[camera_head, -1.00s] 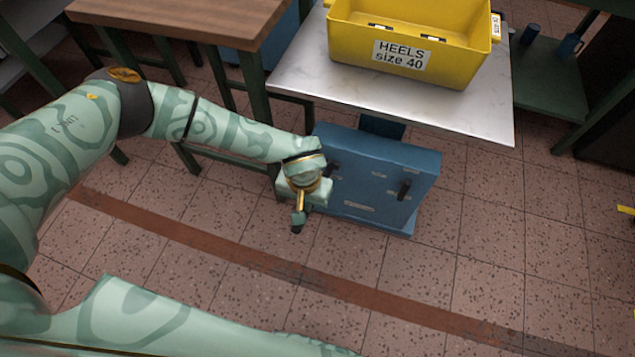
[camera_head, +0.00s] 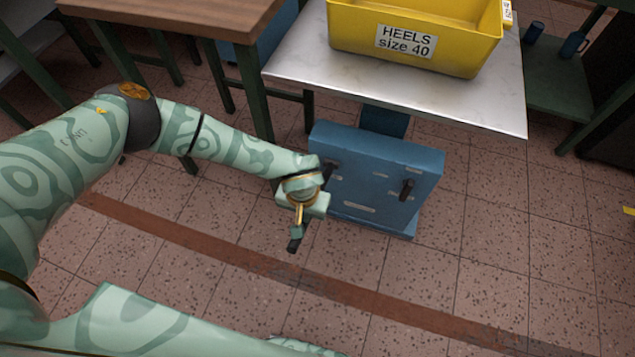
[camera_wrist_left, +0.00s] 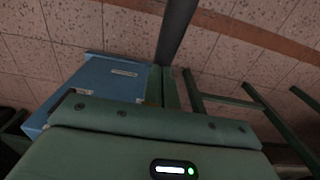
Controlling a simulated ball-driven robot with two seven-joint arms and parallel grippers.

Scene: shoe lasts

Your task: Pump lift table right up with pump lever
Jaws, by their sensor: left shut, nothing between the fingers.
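The lift table has a pale metal top (camera_head: 455,112) on a blue post above a blue base box (camera_head: 370,185). The base also shows in the left wrist view (camera_wrist_left: 90,85). My left gripper (camera_head: 296,234) is low, in front of the base's left side. It is shut with nothing between its fingers (camera_wrist_left: 166,88). A dark bar, seemingly the pump lever (camera_wrist_left: 176,30), passes right at the fingertips. Its dark end (camera_head: 293,246) shows just below the gripper; whether they touch is unclear. A black handle (camera_head: 407,190) is on the base's right front. My right gripper is out of view.
A yellow bin (camera_head: 462,55) labelled "HEELS size 40" stands on the lift table. A wooden-topped table (camera_head: 170,18) with dark green legs is close on the left. A dark green shelf (camera_head: 558,88) stands at right. The tiled floor in front is clear.

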